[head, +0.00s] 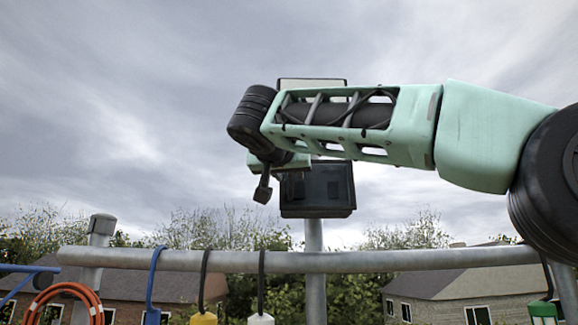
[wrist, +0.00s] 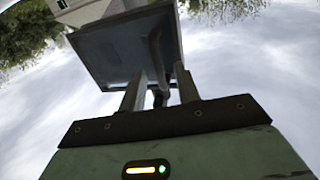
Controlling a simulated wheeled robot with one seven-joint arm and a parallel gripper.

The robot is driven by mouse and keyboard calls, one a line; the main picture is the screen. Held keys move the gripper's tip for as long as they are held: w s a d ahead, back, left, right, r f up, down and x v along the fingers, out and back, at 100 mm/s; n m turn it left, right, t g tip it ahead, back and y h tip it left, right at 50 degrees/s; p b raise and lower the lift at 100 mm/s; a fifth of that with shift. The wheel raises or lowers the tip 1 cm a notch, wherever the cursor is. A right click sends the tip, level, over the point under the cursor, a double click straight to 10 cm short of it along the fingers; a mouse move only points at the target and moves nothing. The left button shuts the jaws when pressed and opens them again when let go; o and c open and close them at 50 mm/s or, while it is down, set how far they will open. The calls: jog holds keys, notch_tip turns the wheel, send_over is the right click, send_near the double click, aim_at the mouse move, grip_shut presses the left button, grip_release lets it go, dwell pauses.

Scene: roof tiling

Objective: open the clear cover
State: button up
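A dark box (head: 318,190) stands on a grey post in the head view. A thin-framed pale pane (head: 312,82) shows above it, behind my arm; it looks like the clear cover standing raised, but my arm hides its lower part and the hinge. My gripper (head: 264,189) is just left of the box, pointing down. In the wrist view a dark-framed grey panel (wrist: 112,52) lies beyond the fingers; I cannot tell whether it is the box face or the cover. My gripper (wrist: 160,92) has its fingers apart. A dark rod-like shape (wrist: 155,48) shows between them, without clear contact.
A horizontal grey rail (head: 400,261) crosses below the box. An orange coil (head: 85,296), a blue hook (head: 154,282) and dark loops with yellow and white items hang from it. Houses and trees stand behind. Open sky lies left of my gripper.

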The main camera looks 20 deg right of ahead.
jog(key=shift+w+d, duration=0.3)
jog(key=shift+w, duration=0.15)
grip_shut()
jog(key=shift+s, duration=0.1)
